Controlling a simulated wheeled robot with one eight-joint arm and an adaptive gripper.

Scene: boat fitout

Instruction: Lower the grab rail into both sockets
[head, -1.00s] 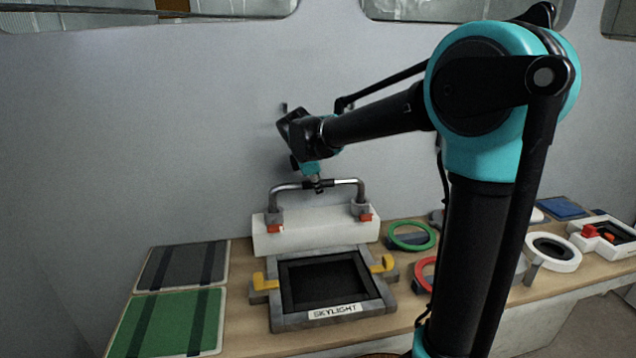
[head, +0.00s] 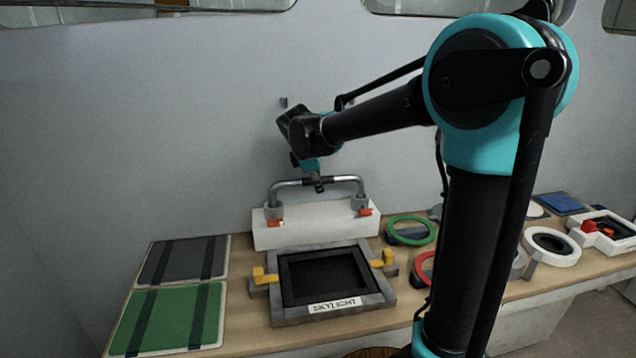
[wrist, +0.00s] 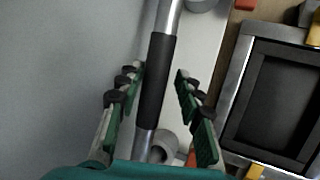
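The grab rail (head: 345,180) is a grey metal bar with bent-down ends and a black sleeve, level above a white block (head: 335,227). Its two ends meet the left grey socket (head: 274,209) and right grey socket (head: 361,201), and appear to sit in them; the exact depth cannot be told. My gripper (head: 318,186) is at the middle of the rail. In the wrist view, the gripper's (wrist: 160,75) green-padded fingers are on either side of the black sleeve (wrist: 156,82), with a gap showing on both sides.
A skylight frame (head: 290,312) with yellow catches stands in front of the white block. Green and dark panels (head: 165,322) lie to the left. Green (head: 410,241) and red rings lie to the right. The grey wall (head: 150,120) is close behind the rail.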

